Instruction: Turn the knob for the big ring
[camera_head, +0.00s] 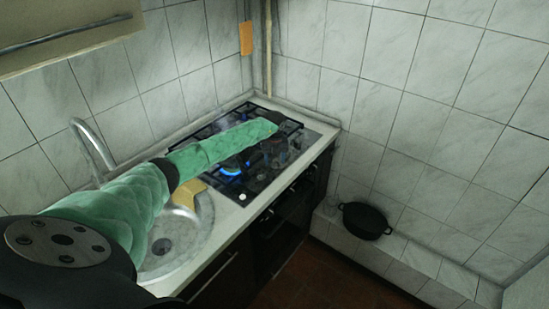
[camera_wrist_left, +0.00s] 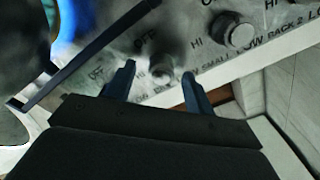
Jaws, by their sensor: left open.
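The gas hob (camera_head: 262,178) is set in the counter, and a blue flame (camera_head: 230,170) burns on its front part. In the left wrist view, a small round metal knob (camera_wrist_left: 162,71) shows just beyond and between the fingertips of my left gripper (camera_wrist_left: 158,82). The gripper is open, with one finger on each side of the knob; I cannot tell whether they touch it. A second knob (camera_wrist_left: 235,33) is up and to the right. In the head view, my left arm covers much of the hob.
A round sink (camera_head: 165,262) with a curved tap (camera_head: 92,145) lies left of the hob. A yellow cloth (camera_head: 188,195) is between them. A black pot (camera_head: 364,220) stands on a low tiled ledge to the right. Tiled walls close off the back and right.

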